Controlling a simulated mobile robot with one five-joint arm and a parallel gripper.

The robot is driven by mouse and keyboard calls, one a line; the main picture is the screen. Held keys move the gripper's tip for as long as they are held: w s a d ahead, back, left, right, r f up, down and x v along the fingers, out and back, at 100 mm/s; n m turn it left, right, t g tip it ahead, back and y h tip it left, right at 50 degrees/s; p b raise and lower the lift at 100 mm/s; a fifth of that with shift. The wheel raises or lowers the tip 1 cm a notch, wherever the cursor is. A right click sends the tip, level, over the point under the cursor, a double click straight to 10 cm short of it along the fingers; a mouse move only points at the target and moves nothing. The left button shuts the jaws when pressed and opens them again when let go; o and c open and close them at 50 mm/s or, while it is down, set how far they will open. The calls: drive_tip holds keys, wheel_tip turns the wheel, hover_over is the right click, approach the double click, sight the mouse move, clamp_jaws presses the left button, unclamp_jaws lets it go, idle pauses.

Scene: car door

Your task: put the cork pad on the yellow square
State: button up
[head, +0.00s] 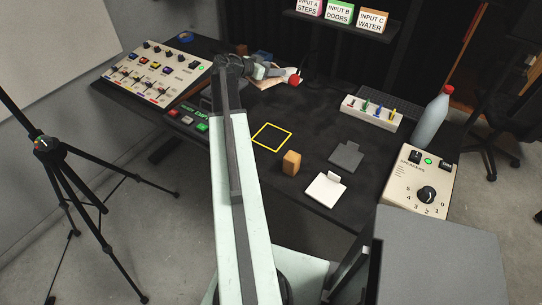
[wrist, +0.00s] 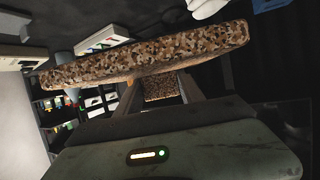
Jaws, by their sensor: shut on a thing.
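The cork pad (wrist: 145,56) is a speckled brown slab across the wrist view. My gripper (wrist: 160,88) is shut on a cork part below the slab, which shows between its fingers. In the head view my gripper (head: 266,71) is over the far part of the dark table, beyond the yellow square. The pad is hard to make out there, partly hidden by my arm. The yellow square (head: 288,128) is a thin outline on the table, with bare table inside it.
A wooden block (head: 291,163), a white pad with a tab (head: 326,190) and a grey one (head: 347,155) are near the square. A switch panel (head: 155,72) is at left. A marker holder (head: 371,113), bottle (head: 430,121) and speaker box (head: 421,178) are at right.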

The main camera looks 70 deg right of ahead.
drive_tip(key=b, duration=0.8)
hover_over(280, 132)
wheel_tip(280, 132, down, 11)
drive_tip(key=shift+m+g, duration=0.3)
wheel_tip(280, 132, down, 11)
drive_tip(key=b, duration=1)
drive_tip(key=shift+s+r, duration=0.1)
drive_tip(key=shift+r, duration=0.1)
drive_tip(key=o, duration=1.5)
drive_tip(key=shift+r, duration=0.1)
drive_tip(key=shift+c, duration=0.2)
drive_tip(key=shift+r, duration=0.1)
drive_tip(key=p+v, duration=0.1)
drive_tip(key=v, duration=0.2)
drive_tip(key=p+v, duration=0.2)
drive_tip(key=v, duration=0.2)
drive_tip(key=p+v, duration=0.1)
drive_tip(key=v, duration=0.3)
drive_tip(key=shift+r+p, duration=0.35)
drive_tip(key=shift+p, duration=0.05)
drive_tip(key=shift+w+a, duration=0.25)
drive_tip(key=shift+w, duration=0.1)
